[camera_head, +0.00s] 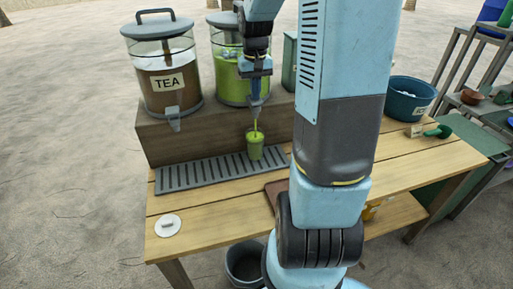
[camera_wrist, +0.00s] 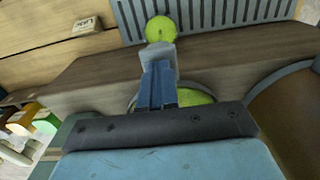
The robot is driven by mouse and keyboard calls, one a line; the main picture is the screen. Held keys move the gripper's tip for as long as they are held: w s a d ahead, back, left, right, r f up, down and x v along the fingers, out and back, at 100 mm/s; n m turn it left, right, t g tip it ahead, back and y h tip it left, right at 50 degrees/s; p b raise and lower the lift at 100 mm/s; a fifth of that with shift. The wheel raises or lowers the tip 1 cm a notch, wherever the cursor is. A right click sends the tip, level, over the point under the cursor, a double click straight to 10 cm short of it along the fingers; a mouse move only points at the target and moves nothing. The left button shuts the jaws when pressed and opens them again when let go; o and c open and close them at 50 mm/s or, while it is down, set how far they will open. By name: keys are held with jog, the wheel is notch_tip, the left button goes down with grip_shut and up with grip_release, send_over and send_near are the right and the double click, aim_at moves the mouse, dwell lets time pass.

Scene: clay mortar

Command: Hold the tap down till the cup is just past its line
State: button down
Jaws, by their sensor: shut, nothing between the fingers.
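The cup (camera_head: 255,148) stands upright on the slotted drip tray, under the dispenser of green drink (camera_head: 229,67). A thin green stream runs from the tap into it. The cup looks green almost to its rim; I cannot make out its line. In the wrist view the cup (camera_wrist: 160,30) shows from above with green liquid inside. My gripper (camera_head: 257,97) is shut and empty, pointing down at the tap in front of the green dispenser. In the wrist view my fingers (camera_wrist: 158,85) meet the pale tap (camera_wrist: 161,55), seemingly touching it. The tap is mostly hidden in the head view.
The tea dispenser (camera_head: 163,72) stands left on the wooden riser (camera_head: 220,126). The drip tray (camera_head: 190,176) lies before it. A white lid (camera_head: 168,225) lies at the table's front left. A blue tub (camera_head: 408,102) stands at right. My arm hides the table's middle.

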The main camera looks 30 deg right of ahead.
jog(key=shift+r, duration=3.5)
jog(key=s+a+r+t, duration=0.2)
jog(key=s+a, duration=0.2)
jog(key=s, duration=0.3)
jog(key=s+a+r+n+t, duration=0.1)
jog(key=s+a+r, duration=0.1)
jog(key=s, duration=0.5)
jog(key=s+a+r+n+t, duration=0.1)
jog(key=s+a+r+t, duration=0.1)
jog(key=s+a, duration=0.3)
jog(key=shift+s+a+r+t, duration=0.35)
jog(key=shift+s+r, duration=0.15)
jog(key=shift+s, duration=0.8)
